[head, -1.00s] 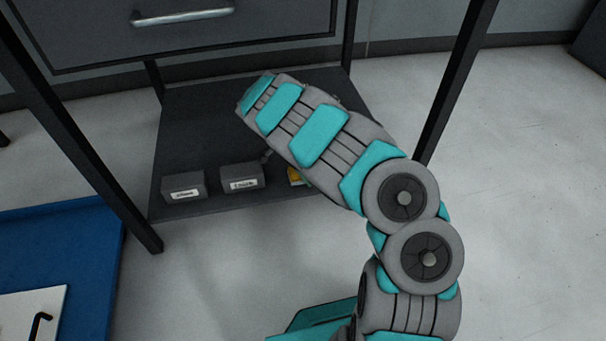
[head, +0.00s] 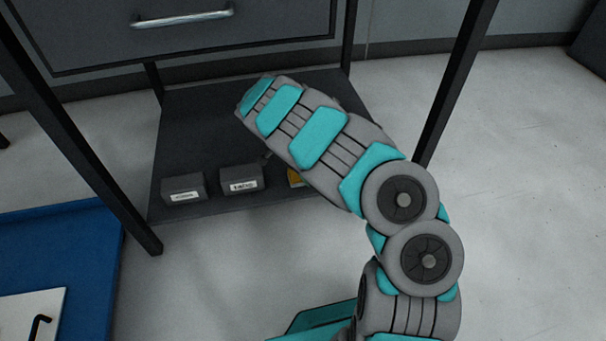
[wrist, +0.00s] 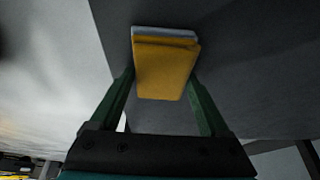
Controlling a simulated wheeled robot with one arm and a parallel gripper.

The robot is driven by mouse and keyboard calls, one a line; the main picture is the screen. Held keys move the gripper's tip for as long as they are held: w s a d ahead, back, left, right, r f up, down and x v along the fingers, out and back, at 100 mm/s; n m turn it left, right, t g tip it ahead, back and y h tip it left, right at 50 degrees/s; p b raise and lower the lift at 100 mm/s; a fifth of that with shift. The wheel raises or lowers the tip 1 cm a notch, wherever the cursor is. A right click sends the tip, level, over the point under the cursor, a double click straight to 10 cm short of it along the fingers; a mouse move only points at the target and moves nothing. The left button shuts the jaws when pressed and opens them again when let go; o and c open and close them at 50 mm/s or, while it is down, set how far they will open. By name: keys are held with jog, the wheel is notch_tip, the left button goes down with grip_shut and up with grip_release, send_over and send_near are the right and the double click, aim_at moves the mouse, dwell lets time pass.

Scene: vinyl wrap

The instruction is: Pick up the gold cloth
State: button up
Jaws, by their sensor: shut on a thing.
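The gold cloth (wrist: 164,72) is a folded yellow-gold block with a grey layer along its far edge, in the upper middle of the wrist view. My gripper (wrist: 163,85) is shut on it, with a green finger at each side of the cloth. In the head view a small gold patch of the cloth (head: 295,178) shows beside my forearm, at the front right of the dark shelf. My forearm hides the rest of it and my gripper there. I cannot tell if the cloth touches the shelf.
Two small dark labelled boxes, the left one (head: 183,188) and the right one (head: 241,178), stand along the front of the low shelf (head: 205,115). Thin black legs rise at its corners, and a drawer (head: 190,35) is above. A blue surface (head: 60,235) lies at the left.

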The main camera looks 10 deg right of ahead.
jog(key=shift+r+p, duration=0.2)
jog(key=shift+p, duration=0.25)
jog(key=shift+r+p, duration=0.35)
jog(key=shift+p, duration=0.25)
notch_tip(320, 180, up, 3)
jog(key=shift+r, duration=0.2)
jog(key=s+a, duration=0.3)
jog(key=s, duration=0.4)
jog(key=s+a+r+p, duration=0.1)
jog(key=s+a, duration=0.2)
jog(key=s, duration=0.4)
jog(key=shift+s, duration=0.4)
jog(key=o, duration=0.7)
jog(key=c, duration=0.6)
jog(key=shift+o, duration=0.2)
